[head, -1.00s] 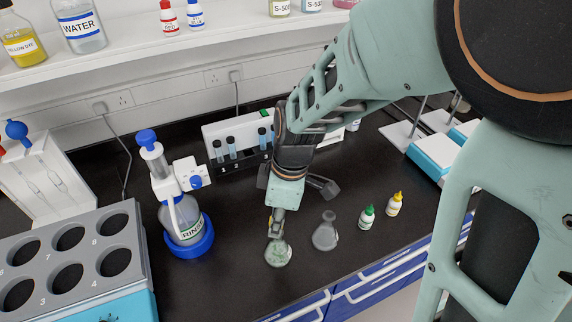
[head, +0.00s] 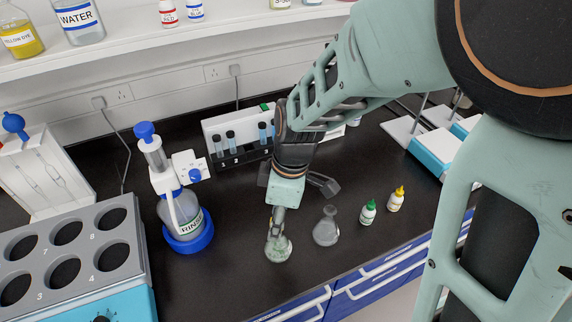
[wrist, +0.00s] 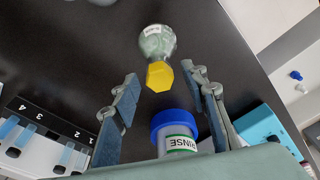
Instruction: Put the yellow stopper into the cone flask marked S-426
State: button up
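A yellow stopper (wrist: 159,76) with a hexagonal top sits at the mouth of a cone flask (wrist: 157,41) in the wrist view. The flask holds something greenish and bears a white label too small to read. My gripper (wrist: 161,82) is open, its two fingers apart on either side of the stopper with gaps on both sides. In the head view my gripper (head: 278,217) is right above this flask (head: 278,249) and mostly hides the stopper. A second cone flask (head: 326,228), clear and without a visible stopper, stands to its right.
A RINSE bottle (head: 182,216) with a blue base stands to the left. Green-capped (head: 368,211) and yellow-capped (head: 396,199) small bottles stand to the right. A tube rack (head: 238,140) is behind. The bench edge with blue drawers (head: 375,285) is in front.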

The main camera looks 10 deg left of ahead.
jog(key=r, duration=0.5)
jog(key=d+r, duration=0.1)
jog(key=r, duration=0.1)
jog(key=shift+r, duration=0.25)
